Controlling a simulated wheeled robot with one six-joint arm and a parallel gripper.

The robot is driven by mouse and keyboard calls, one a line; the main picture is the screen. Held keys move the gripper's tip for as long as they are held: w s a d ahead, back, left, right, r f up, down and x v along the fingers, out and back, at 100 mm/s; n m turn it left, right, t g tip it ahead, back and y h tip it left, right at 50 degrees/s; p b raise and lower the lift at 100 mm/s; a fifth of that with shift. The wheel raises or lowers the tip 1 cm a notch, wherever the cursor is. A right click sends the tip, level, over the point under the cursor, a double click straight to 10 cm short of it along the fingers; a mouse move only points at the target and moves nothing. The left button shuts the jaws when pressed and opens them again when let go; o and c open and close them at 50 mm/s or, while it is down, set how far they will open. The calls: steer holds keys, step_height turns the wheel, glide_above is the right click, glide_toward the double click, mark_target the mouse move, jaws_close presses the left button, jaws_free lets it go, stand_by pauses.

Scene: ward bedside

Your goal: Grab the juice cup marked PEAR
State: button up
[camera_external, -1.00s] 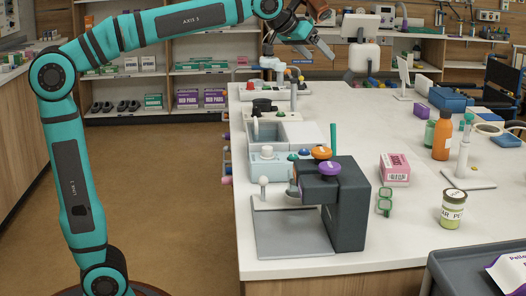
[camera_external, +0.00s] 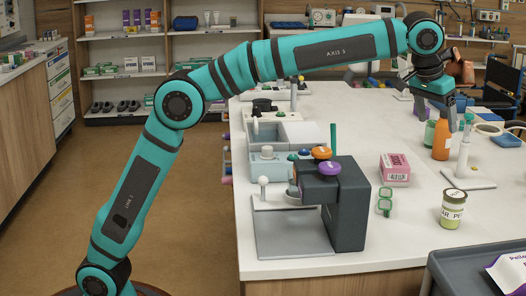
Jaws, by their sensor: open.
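The juice cup (camera_external: 453,210) stands upright near the right front of the white counter. It is a small pale cup with a green band, a dark-rimmed lid and partial lettering "AR PE". My gripper (camera_external: 452,122) points downward, above and behind the cup in the picture, near the orange bottle. Its jaws are open and empty, well apart from the cup. The fingertips are small and partly in front of the things behind them.
An orange bottle (camera_external: 441,140) and a white stand (camera_external: 464,165) are close to my gripper. A dark machine (camera_external: 345,205) stands further left. A grey tray (camera_external: 470,268) is in front.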

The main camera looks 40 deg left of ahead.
steer(key=s+d+f, duration=0.2)
steer(key=s+d, duration=0.1)
steer(key=d, duration=0.2)
glide_toward(455, 194)
steer(key=shift+y, duration=0.3)
steer(key=x, duration=0.5)
steer(key=shift+w+a, duration=0.1)
steer(key=shift+w, duration=0.2)
steer(key=shift+s+d+x, duration=0.1)
steer(key=shift+d+x, duration=0.05)
steer(key=shift+x, duration=0.75)
steer(key=shift+s+d+x, duration=0.1)
steer(key=shift+x, duration=0.8)
steer(key=shift+s+d+x, duration=0.1)
steer(key=shift+d+x, duration=0.05)
steer(key=shift+x, duration=0.75)
steer(key=c, duration=1.1)
steer(key=shift+r, duration=0.15)
